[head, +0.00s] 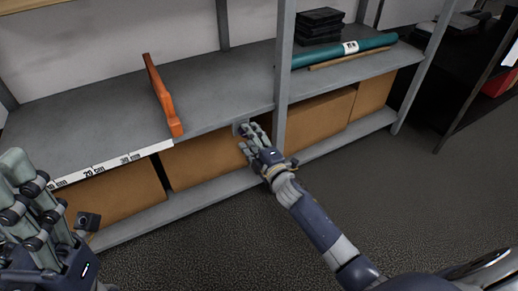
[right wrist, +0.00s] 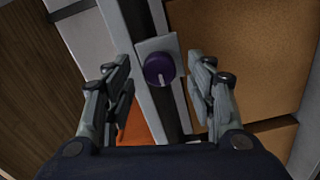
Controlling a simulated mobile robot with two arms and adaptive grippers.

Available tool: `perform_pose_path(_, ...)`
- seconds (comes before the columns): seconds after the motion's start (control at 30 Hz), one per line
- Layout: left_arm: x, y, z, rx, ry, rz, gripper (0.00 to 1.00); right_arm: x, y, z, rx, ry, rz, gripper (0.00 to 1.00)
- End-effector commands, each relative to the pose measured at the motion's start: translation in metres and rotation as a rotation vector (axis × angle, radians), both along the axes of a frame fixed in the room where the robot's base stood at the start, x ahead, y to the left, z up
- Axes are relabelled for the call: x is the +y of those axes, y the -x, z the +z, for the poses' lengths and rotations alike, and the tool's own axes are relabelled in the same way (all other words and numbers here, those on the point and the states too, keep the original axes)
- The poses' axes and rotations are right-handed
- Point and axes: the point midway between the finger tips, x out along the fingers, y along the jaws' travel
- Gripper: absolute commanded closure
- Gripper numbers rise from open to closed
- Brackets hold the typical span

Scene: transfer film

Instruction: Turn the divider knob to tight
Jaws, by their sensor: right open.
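The divider knob (right wrist: 159,70) is a dark purple round knob with a pale pointer line, on a light grey plate (right wrist: 170,45) fixed to the shelf edge. In the right wrist view it sits between the open fingers of my right gripper (right wrist: 160,88), with a gap on both sides. In the head view my right gripper (head: 247,137) is at the shelf's front edge beside the plate and mostly hides the knob. The orange divider (head: 162,97) stands on the upper shelf to the left. My left gripper (head: 35,215) is at the lower left, its fingers apart and empty.
A ruler strip (head: 112,165) runs along the shelf (head: 85,123) front. Cardboard boxes (head: 210,158) fill the lower level. An upright post (head: 283,75) stands just right of the knob. A teal roll (head: 340,52) and black cases (head: 318,25) lie farther right. The floor in front is clear.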

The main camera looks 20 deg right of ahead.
Motion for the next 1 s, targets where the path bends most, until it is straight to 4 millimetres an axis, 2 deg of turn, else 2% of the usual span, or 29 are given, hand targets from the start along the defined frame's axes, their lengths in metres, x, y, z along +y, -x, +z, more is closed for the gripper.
perform_pose_path(0.4, 0.0, 0.001, 0.0, -0.001, -0.002, -0.001, 0.49, -0.01, 0.071, -0.001, 0.002, -0.001, -0.001, 0.49)
perform_pose_path(0.6, 0.0, 0.001, 0.0, -0.001, -0.002, -0.001, 0.49, -0.015, 0.098, -0.001, 0.001, 0.0, -0.002, 0.49)
perform_pose_path(0.8, 0.0, 0.001, 0.0, -0.001, -0.002, -0.001, 0.49, -0.016, 0.11, 0.0, 0.001, 0.001, -0.002, 0.49)
perform_pose_path(1.0, 0.0, 0.001, 0.0, -0.001, -0.001, -0.001, 0.49, -0.017, 0.112, 0.0, 0.0, 0.001, -0.001, 0.49)
